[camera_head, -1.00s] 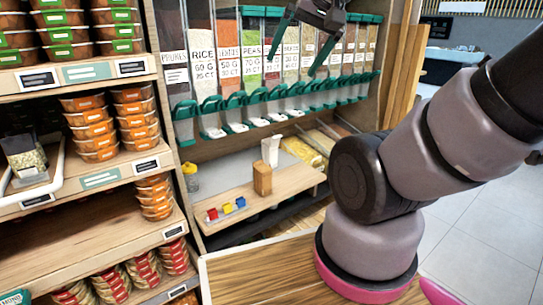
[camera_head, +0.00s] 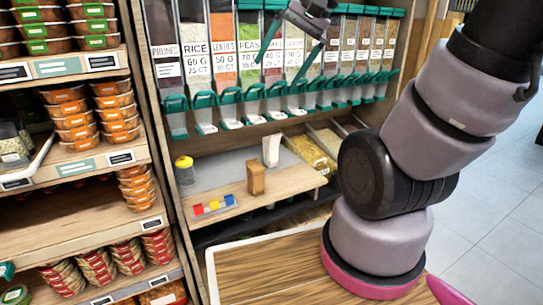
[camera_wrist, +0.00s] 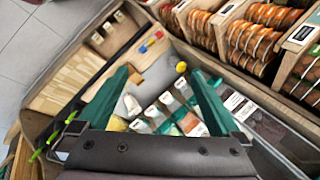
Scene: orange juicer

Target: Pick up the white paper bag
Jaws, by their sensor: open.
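The white paper bag (camera_head: 271,150) stands upright on the wooden shelf below the dispensers, behind a brown bag (camera_head: 256,179). In the wrist view a white shape, likely the same bag (camera_wrist: 132,105), shows between my fingers, near the left one. My gripper (camera_head: 276,72) has green fingers spread wide with nothing between them. In the head view it hangs in front of the dispensers, higher than the bag and apart from it. It also shows in the wrist view (camera_wrist: 160,74).
Dispensers with green spouts (camera_head: 240,95) hang above the shelf (camera_head: 280,187). A tray of coloured blocks (camera_head: 214,206) and a yellow-lidded jar (camera_head: 185,170) are left of the bags. Open bins (camera_head: 312,152) lie to the right. Stacked tubs (camera_head: 118,112) fill the left rack.

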